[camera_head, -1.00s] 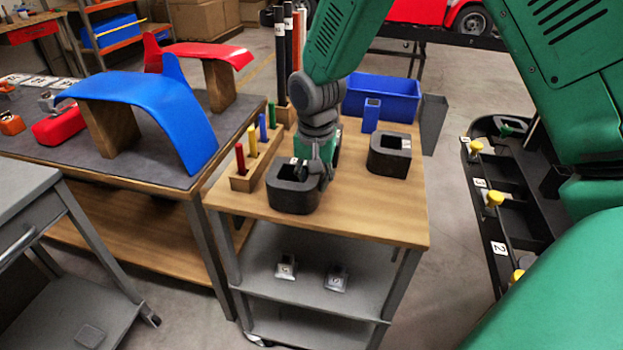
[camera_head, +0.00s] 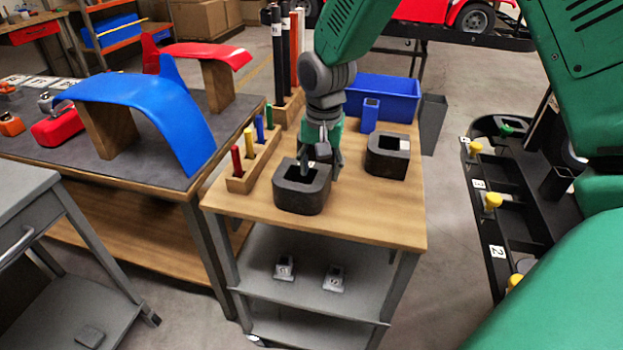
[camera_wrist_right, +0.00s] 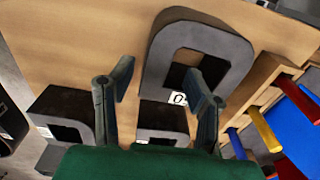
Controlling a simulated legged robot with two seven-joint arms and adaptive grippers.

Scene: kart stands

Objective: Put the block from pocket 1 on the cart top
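A black hollow D-shaped block (camera_head: 300,198) stands near the front left of the wooden cart top (camera_head: 375,222). It fills the middle of the right wrist view (camera_wrist_right: 215,35), with a white label on its straight side. A second black block (camera_head: 385,167) stands behind and to the right. My right gripper (camera_head: 322,165) is at the first block's far side. In the right wrist view its fingers (camera_wrist_right: 155,88) are spread, one overlapping the block's opening, the other outside. Firm contact cannot be told. Dark block-like material (camera_wrist_right: 165,118) also shows between them, partly hidden. My left gripper is not in view.
A peg holder (camera_head: 245,182) with coloured pegs is left of the block. A blue bin (camera_head: 385,97) and small blue box (camera_head: 370,117) stand behind. A black rack (camera_head: 515,225) with numbered cards and yellow knobs is right of the cart. The cart's front right corner is clear.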

